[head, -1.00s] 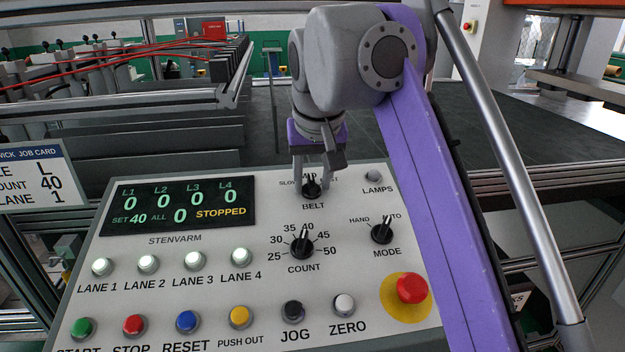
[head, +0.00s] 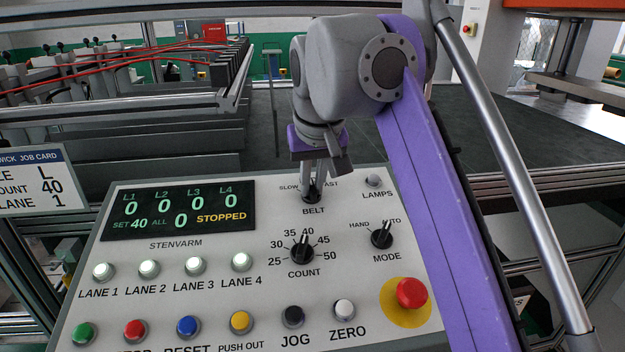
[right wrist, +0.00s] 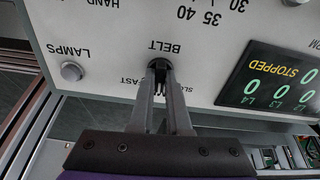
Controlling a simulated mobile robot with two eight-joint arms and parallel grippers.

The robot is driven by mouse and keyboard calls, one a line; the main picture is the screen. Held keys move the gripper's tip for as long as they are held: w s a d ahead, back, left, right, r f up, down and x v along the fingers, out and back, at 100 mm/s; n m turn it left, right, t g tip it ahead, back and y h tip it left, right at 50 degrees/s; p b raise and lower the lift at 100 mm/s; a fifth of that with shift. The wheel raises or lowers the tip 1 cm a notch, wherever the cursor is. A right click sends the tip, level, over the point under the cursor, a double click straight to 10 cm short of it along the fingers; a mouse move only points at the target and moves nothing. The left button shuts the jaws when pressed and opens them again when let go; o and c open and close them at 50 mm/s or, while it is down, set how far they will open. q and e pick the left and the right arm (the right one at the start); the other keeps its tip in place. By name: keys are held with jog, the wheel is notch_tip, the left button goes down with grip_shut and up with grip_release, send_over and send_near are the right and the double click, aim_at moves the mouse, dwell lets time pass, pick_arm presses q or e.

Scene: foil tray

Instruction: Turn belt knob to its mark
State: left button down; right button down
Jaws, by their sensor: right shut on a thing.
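The black belt knob (head: 312,196) sits on the upper middle of the grey control panel (head: 270,200), above the label BELT and between SLOW and FAST. My right gripper (head: 314,186) reaches down from above and is shut on the knob. In the right wrist view the two fingers (right wrist: 160,88) close around the knob (right wrist: 159,65), which shows upside down. The fingers hide the pointer and the mark above the knob, so I cannot tell which way it points. My left gripper is not in view.
A count knob (head: 302,253), a mode knob (head: 381,236) and the lamps button (head: 373,181) stand close by. A red emergency button (head: 411,292) is at lower right. The display (head: 180,208) reads STOPPED. Lit lane buttons (head: 148,267) and coloured buttons fill the lower left.

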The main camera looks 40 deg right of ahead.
jog(key=n+p, duration=0.2)
jog(key=n, duration=0.1)
jog(key=shift+r, duration=0.25)
jog(key=n+p, duration=0.1)
jog(key=n, duration=0.1)
jog(key=shift+n+y, duration=0.3)
jog(key=shift+d+f+n+p, duration=0.1)
jog(key=shift+n+p, duration=0.2)
jog(key=shift+n, duration=0.4)
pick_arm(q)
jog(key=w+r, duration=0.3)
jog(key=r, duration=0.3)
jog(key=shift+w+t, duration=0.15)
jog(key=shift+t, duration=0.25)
pick_arm(e)
jog(key=shift+n, duration=1)
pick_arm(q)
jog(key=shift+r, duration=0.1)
pick_arm(e)
jog(key=c, duration=0.9)
grip_release()
jog(key=shift+f, duration=0.1)
